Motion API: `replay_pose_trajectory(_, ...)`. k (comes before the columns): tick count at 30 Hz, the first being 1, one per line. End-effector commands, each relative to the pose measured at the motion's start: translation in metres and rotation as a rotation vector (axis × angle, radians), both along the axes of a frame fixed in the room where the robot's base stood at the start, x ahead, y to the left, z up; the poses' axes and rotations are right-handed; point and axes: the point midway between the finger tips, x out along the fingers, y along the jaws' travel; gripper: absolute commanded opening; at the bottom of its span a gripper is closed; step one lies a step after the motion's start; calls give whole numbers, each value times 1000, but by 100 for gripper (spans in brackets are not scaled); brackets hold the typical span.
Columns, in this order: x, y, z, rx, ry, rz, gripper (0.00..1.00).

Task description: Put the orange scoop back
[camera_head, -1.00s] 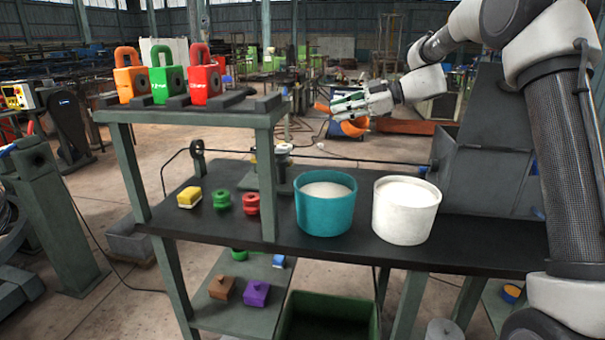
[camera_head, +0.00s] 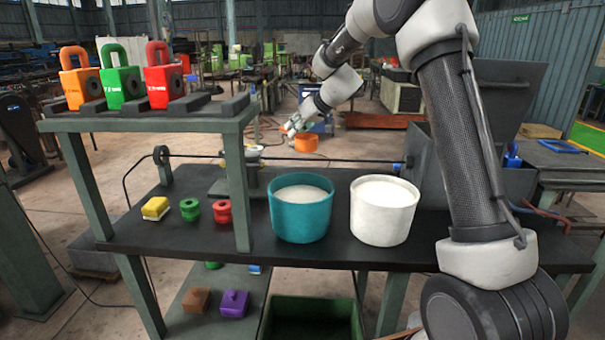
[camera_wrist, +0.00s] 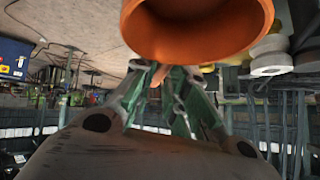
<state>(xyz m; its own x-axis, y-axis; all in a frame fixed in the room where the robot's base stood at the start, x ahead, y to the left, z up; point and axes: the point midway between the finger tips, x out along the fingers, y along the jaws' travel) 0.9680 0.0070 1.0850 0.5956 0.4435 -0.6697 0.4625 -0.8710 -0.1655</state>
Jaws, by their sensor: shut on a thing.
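The orange scoop (camera_head: 306,143) is held up behind the worktable in the head view, appearing just above the teal tub. My gripper (camera_head: 292,127) is shut on the scoop's handle. In the wrist view the scoop's round cup (camera_wrist: 228,46) fills the top middle, and its short handle runs between my green fingers (camera_wrist: 160,78). The teal tub (camera_head: 300,222) and the white tub (camera_head: 382,226) stand side by side on the worktable, both with white contents.
A raised shelf (camera_head: 150,122) at the left carries orange, green and red padlocks. Yellow, green and red small pieces lie on the worktable (camera_head: 160,238) beneath it. A purple block (camera_head: 234,303) and a brown block sit on the lower shelf. A dark green bin (camera_head: 312,318) stands below the tubs.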

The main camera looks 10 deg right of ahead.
Motion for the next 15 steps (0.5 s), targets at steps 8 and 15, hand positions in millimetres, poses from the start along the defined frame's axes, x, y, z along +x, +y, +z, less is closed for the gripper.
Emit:
replay_pose_trajectory(8,0,-1,-51,6,12,-2,0)
replay_pose_trajectory(15,0,-1,-82,7,13,-2,0)
